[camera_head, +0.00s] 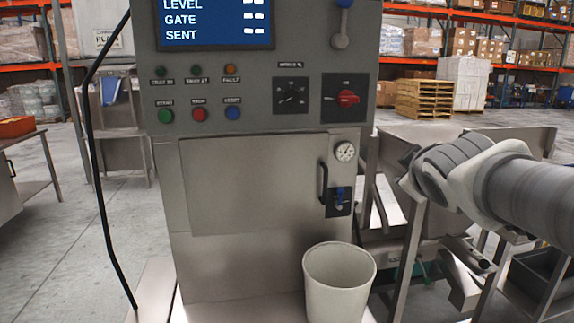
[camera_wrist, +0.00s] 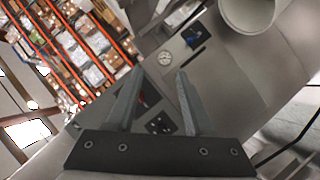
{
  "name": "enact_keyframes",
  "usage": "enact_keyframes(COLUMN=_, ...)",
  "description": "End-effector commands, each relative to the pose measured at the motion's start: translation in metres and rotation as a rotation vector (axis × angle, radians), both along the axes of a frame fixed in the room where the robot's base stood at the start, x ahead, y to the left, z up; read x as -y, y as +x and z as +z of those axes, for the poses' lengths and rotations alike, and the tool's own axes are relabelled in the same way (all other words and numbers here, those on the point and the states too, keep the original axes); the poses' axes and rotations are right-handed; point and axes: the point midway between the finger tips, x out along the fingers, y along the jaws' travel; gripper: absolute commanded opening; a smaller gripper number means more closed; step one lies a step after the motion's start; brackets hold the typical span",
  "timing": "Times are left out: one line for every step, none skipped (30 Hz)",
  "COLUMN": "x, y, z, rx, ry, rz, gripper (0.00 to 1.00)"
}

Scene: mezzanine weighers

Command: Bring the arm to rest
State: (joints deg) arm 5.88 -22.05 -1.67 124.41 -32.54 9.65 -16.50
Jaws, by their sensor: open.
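My gripper (camera_wrist: 160,75) shows in the wrist view with its two fingers well apart and nothing between them. The grey machine cabinet (camera_wrist: 235,85) lies beyond the fingers in that view, strongly tilted. In the head view my arm (camera_head: 520,190) reaches in from the right edge and bends in front of the steel framework right of the cabinet (camera_head: 260,190). I cannot make out the fingers clearly in the head view.
A white bucket (camera_head: 338,285) stands at the cabinet's front right, also in the wrist view (camera_wrist: 248,12). A gauge (camera_head: 345,151) and blue-handled valve (camera_head: 340,196) are above it. Steel troughs (camera_head: 480,140) stand right. A black cable (camera_head: 100,180) hangs left. Open floor (camera_head: 70,245) lies left.

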Motion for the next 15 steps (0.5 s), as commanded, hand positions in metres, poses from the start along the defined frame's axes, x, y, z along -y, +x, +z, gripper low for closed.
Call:
enact_keyframes(x=-0.005, y=-0.024, z=-0.019, rx=-0.053, ry=0.094, rz=-0.050, gripper=0.53)
enact_keyframes(x=-0.008, y=-0.039, z=-0.032, rx=-0.090, ry=0.156, rz=-0.083, gripper=0.53)
enact_keyframes(x=-0.012, y=-0.059, z=-0.049, rx=-0.143, ry=0.235, rz=-0.126, gripper=0.53)
enact_keyframes(x=-0.017, y=-0.073, z=-0.062, rx=-0.183, ry=0.291, rz=-0.155, gripper=0.53)
enact_keyframes(x=-0.022, y=-0.088, z=-0.075, rx=-0.223, ry=0.345, rz=-0.184, gripper=0.53)
enact_keyframes(x=-0.030, y=-0.108, z=-0.091, rx=-0.278, ry=0.417, rz=-0.219, gripper=0.53)
enact_keyframes(x=-0.036, y=-0.123, z=-0.104, rx=-0.321, ry=0.467, rz=-0.245, gripper=0.53)
enact_keyframes(x=-0.043, y=-0.138, z=-0.115, rx=-0.362, ry=0.514, rz=-0.269, gripper=0.53)
enact_keyframes(x=-0.052, y=-0.158, z=-0.130, rx=-0.419, ry=0.576, rz=-0.298, gripper=0.53)
enact_keyframes(x=-0.059, y=-0.173, z=-0.140, rx=-0.462, ry=0.619, rz=-0.319, gripper=0.53)
enact_keyframes(x=-0.067, y=-0.187, z=-0.150, rx=-0.506, ry=0.660, rz=-0.340, gripper=0.53)
enact_keyframes(x=-0.077, y=-0.207, z=-0.163, rx=-0.565, ry=0.714, rz=-0.366, gripper=0.53)
enact_keyframes(x=-0.085, y=-0.222, z=-0.172, rx=-0.610, ry=0.752, rz=-0.385, gripper=0.53)
enact_keyframes(x=-0.082, y=-0.216, z=-0.148, rx=-0.597, ry=0.744, rz=-0.383, gripper=0.53)
enact_keyframes(x=-0.081, y=-0.214, z=-0.135, rx=-0.594, ry=0.740, rz=-0.383, gripper=0.53)
